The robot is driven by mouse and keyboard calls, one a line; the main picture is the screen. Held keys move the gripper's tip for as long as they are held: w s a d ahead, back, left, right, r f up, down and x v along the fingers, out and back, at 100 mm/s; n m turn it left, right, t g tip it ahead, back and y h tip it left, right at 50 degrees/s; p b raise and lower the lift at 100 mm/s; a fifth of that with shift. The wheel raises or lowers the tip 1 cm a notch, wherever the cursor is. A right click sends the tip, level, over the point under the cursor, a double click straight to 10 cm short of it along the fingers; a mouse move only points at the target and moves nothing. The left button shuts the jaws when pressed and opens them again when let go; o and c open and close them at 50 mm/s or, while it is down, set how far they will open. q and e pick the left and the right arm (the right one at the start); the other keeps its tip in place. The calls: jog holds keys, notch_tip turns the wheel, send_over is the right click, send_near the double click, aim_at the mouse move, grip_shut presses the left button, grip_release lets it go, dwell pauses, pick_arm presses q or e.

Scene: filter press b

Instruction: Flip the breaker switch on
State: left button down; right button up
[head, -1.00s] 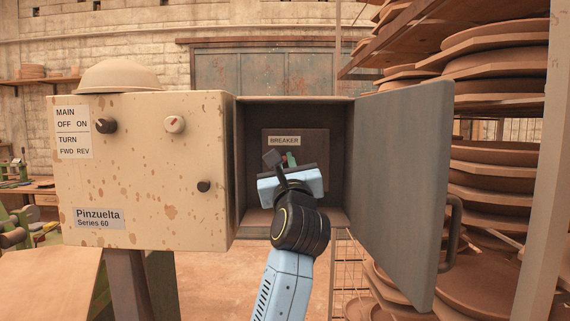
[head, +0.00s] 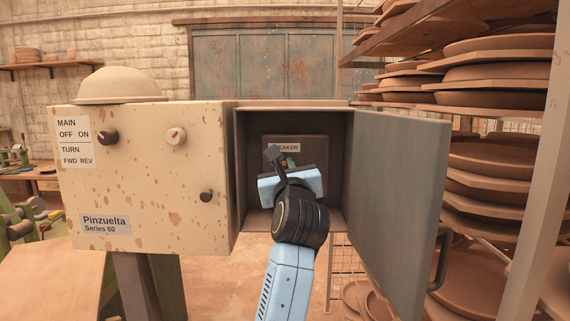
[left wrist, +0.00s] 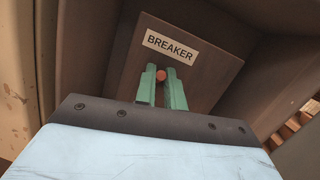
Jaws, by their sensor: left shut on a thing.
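The breaker panel (head: 317,150) sits at the back of the open grey box, and its "BREAKER" label (left wrist: 171,46) reads fully in the left wrist view. The breaker switch (left wrist: 160,76) shows as a small orange-red tip between two green fingers. My left gripper (left wrist: 162,88) is shut on it, with one finger on each side. In the head view my left gripper (head: 289,162) reaches into the box and hides most of the switch. The lower part of the switch is hidden, so its position is hard to tell. My right gripper is not in view.
The box door (head: 397,200) stands open on the right, with a dark handle (head: 441,257). The cream control cabinet (head: 150,215) with knobs adjoins the box on the left. Shelves of clay plates (head: 490,160) stand behind the door. The box walls lie close around my gripper.

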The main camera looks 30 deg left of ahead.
pick_arm(q)
jog(key=c, duration=1.5)
grip_release()
jog(key=b+v, duration=0.3)
jog(key=v, duration=1)
jog(key=shift+s+d, duration=0.1)
jog(key=shift+s, duration=0.15)
